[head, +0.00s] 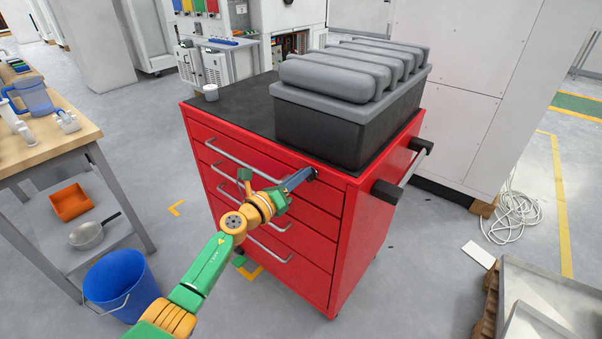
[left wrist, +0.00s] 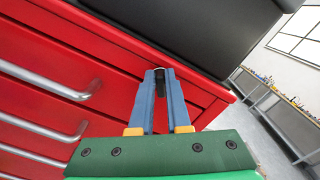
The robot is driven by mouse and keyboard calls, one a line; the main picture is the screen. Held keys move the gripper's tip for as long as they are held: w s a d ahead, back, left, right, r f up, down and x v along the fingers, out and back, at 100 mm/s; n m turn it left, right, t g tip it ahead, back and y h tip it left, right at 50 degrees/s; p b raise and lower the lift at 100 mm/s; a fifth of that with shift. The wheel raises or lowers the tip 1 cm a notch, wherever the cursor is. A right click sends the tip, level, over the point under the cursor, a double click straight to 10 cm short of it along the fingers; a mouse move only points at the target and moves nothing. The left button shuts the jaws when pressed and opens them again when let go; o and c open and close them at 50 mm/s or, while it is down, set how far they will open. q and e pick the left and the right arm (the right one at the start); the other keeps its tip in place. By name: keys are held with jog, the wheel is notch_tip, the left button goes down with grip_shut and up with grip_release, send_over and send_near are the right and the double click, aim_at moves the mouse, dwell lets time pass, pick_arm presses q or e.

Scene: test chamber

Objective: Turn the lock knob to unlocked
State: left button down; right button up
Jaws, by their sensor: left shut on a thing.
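The lock knob (left wrist: 160,88) is a small dark piece on the front of the red tool cabinet (head: 320,230), near the top right corner of the drawers. My left gripper (head: 306,176) reaches it from the front left. In the left wrist view my left gripper's blue fingers (left wrist: 159,76) stand on both sides of the knob and are shut on it. The fingers hide much of the knob, so I cannot tell which way it is turned. My right gripper is not in view.
Drawer handles (head: 240,158) stick out below and left of the knob. A black case with a grey ridged lid (head: 345,110) and a white cup (head: 211,92) stand on the cabinet. A wooden table (head: 50,140) and a blue bucket (head: 120,285) are at left.

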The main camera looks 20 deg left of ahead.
pick_arm(q)
jog(key=n, duration=0.3)
jog(key=n+p, duration=0.1)
jog(key=n, duration=0.3)
jog(key=f+n, duration=0.1)
jog(key=n, duration=0.3)
jog(key=shift+a+f+p, duration=0.1)
jog(key=shift+a+p, duration=0.15)
jog(key=shift+p, duration=0.1)
dwell(0.4)
jog(key=c, duration=0.9)
grip_release()
jog(key=p+v, duration=0.1)
jog(key=v, duration=0.6)
jog(key=shift+p, duration=0.4)
